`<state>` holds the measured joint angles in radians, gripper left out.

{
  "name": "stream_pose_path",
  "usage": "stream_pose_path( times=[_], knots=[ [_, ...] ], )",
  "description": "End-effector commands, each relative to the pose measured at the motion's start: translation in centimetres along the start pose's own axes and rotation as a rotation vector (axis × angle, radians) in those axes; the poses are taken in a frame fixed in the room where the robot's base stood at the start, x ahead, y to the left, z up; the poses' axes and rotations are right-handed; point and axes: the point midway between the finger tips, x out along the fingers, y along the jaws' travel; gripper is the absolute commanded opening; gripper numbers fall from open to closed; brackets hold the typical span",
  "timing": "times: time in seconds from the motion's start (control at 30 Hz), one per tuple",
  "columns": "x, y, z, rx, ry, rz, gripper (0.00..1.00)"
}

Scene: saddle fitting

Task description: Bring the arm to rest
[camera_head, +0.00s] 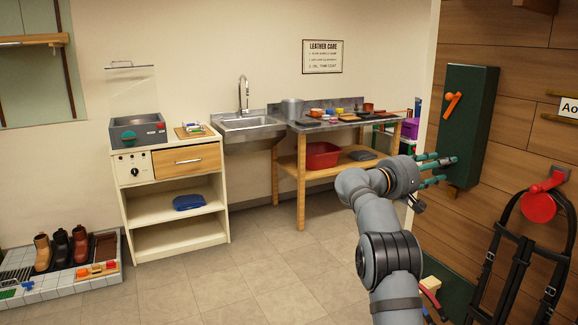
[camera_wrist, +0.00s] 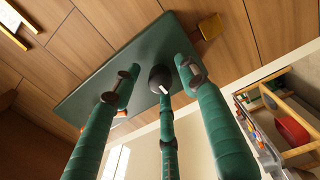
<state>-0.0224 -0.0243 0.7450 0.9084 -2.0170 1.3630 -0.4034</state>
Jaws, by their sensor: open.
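My gripper (camera_head: 438,168) is at the right of the head view, at the end of my grey arm, with its teal fingers pointing right toward a dark green wall board (camera_head: 472,115). In the wrist view the fingers of my gripper (camera_wrist: 160,85) are spread apart with nothing between them. The green board (camera_wrist: 120,75) lies beyond the fingertips there. I cannot tell whether the fingertips touch the board.
An orange hook (camera_head: 452,104) is on the board. A black harness (camera_head: 518,250) hangs on the right from a red holder (camera_head: 540,206). A work table (camera_head: 300,175) with small items, a sink (camera_head: 246,124) and a cabinet (camera_head: 140,208) stand behind. The middle floor (camera_head: 270,285) is clear.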

Motion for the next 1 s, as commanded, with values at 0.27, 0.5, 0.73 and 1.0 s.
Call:
stream_pose_path(
  times=[0.27,0.5,0.73,1.0],
  knots=[
    [0.04,0.76,0.13,-0.389,0.009,0.000,0.43],
    [0.00,0.37,0.03,-0.528,0.012,0.001,0.43],
    [0.00,0.12,0.02,-0.555,0.012,0.002,0.43],
    [0.01,0.01,0.02,-0.554,0.012,0.000,0.43]
  ],
)
